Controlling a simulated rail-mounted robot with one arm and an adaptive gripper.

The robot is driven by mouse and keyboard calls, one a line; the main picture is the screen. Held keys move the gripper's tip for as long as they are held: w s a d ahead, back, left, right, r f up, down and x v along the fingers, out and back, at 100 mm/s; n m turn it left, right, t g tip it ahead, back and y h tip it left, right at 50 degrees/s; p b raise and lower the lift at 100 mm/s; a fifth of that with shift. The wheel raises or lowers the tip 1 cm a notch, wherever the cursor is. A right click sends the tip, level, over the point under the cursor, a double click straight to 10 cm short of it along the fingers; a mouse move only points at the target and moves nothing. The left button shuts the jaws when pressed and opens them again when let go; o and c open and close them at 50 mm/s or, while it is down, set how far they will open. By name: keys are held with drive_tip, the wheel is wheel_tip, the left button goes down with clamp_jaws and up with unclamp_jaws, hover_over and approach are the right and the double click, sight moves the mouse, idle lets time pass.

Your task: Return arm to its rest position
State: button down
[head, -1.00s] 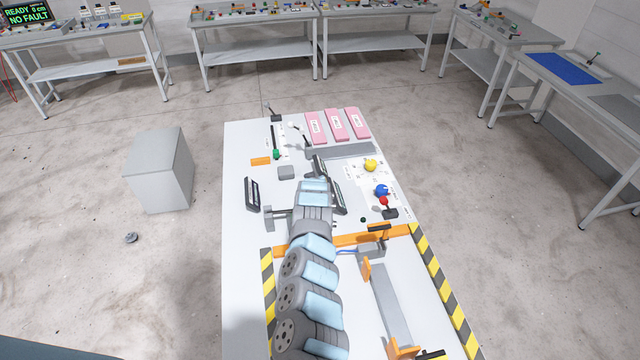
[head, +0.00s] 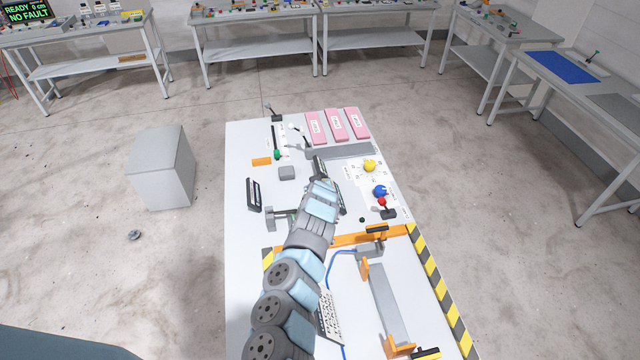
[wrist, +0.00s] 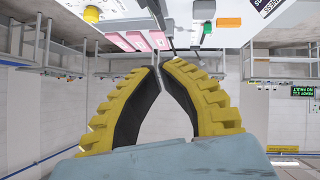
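My arm reaches up the middle of the white bench (head: 245,215) in the head view, its wrist over the bench's middle. My gripper (wrist: 160,68) shows in the wrist view as two curved fingers with yellow ribbed backs and dark inner faces. Their tips come together, and nothing is seen held between them. In the head view the fingers are hard to make out past my wrist. The wrist view looks out over the bench, which appears at the top of that picture.
Three pink blocks (head: 337,125) lie at the bench's far end. A yellow knob (head: 369,166), a blue knob (head: 380,191) and a red-topped lever (head: 383,203) stand right of my wrist. An orange bar (head: 355,240) crosses the bench. A grey box (head: 160,168) stands on the floor left.

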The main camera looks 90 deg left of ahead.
drive_tip(key=shift+w+d+r+p, duration=0.15)
drive_tip(key=shift+d+r+p, duration=0.1)
drive_tip(key=shift+d+p, duration=0.2)
drive_tip(key=shift+w, duration=0.1)
